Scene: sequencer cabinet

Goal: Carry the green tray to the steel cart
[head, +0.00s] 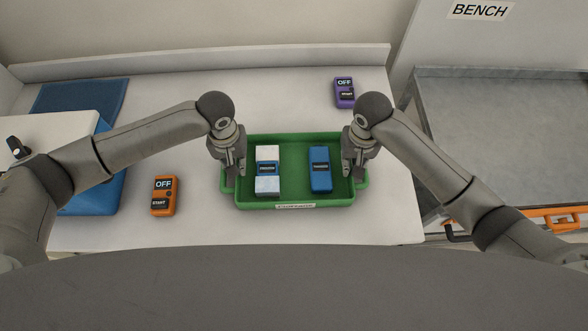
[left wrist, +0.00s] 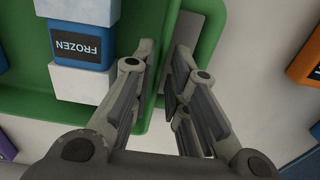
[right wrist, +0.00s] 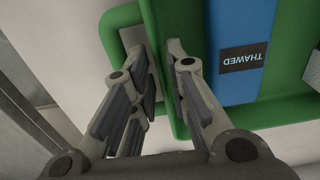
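The green tray (head: 294,175) sits on the white counter. It holds a white block with a blue band, labelled FROZEN in the left wrist view (left wrist: 82,47), and a blue block (head: 320,155), labelled THAWED in the right wrist view (right wrist: 236,92). My left gripper (head: 236,172) is closed down on the tray's left side wall by the handle, one finger on each side. My right gripper (head: 353,172) is likewise closed on the right side wall by the handle. The exact finger contact is partly hidden. The steel cart (head: 500,120) stands at the right.
An orange timer (head: 163,196) lies left of the tray and a purple timer (head: 344,92) behind it at the right. A white box and blue pad (head: 80,98) are at the far left. An orange cart handle (head: 553,213) is at the cart's front edge.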

